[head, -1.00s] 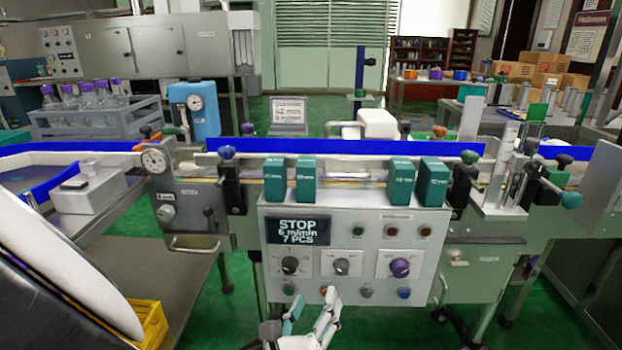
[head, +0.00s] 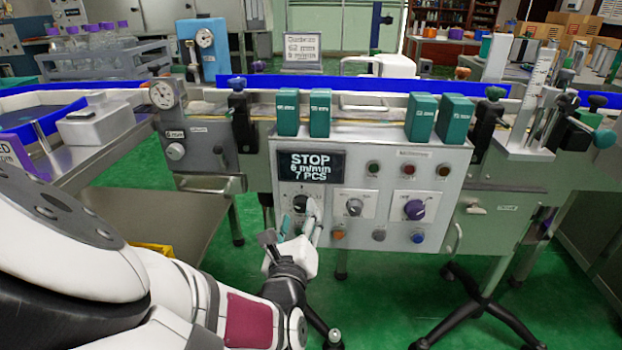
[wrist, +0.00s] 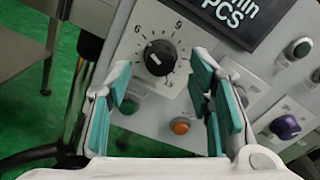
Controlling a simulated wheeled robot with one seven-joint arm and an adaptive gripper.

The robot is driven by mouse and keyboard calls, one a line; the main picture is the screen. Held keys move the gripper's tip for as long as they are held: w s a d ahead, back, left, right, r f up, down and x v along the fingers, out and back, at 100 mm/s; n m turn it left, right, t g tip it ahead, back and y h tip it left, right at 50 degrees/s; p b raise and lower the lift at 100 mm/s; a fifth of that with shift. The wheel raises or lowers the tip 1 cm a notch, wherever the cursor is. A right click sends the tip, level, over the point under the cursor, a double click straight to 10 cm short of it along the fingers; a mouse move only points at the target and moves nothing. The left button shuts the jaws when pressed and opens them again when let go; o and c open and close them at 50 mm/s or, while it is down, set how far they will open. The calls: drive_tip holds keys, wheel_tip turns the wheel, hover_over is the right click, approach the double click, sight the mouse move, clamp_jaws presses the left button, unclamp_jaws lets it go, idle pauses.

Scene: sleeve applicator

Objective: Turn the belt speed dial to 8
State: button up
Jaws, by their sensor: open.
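The belt speed dial is a black knob (wrist: 160,57) on a white scale plate at the left of the control panel; it also shows in the head view (head: 300,203). Its scale shows 6 and 9 in the wrist view, and its white pointer mark is hard to read against them. The display (head: 311,166) reads STOP, 6 m/min, 7 PCS. My gripper (wrist: 162,88) is open and empty, its teal-padded fingers pointing at the dial with the knob between and beyond the tips. In the head view my gripper (head: 303,222) is just below the dial and partly overlaps its plate.
A grey knob (head: 354,207) and a purple knob (head: 415,209) sit to the right of the dial. Push buttons, including an orange one (wrist: 181,126), lie below. Teal blocks (head: 288,112) stand along the panel's top edge. Open floor lies in front.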

sight(301, 205)
drive_tip(key=shift+w+b, duration=0.3)
drive_tip(key=shift+w, duration=1.05)
drive_tip(key=shift+c, duration=0.6)
clamp_jaws()
drive_tip(key=shift+m, duration=0.3)
drive_tip(key=m+p, duration=0.1)
drive_tip(key=m, duration=0.2)
drive_tip(key=shift+d+m+p, duration=0.1)
drive_tip(key=shift+m+p, duration=0.2)
drive_tip(key=m+b, duration=0.1)
drive_tip(key=m, duration=0.3)
drive_tip(key=shift+m, duration=0.3)
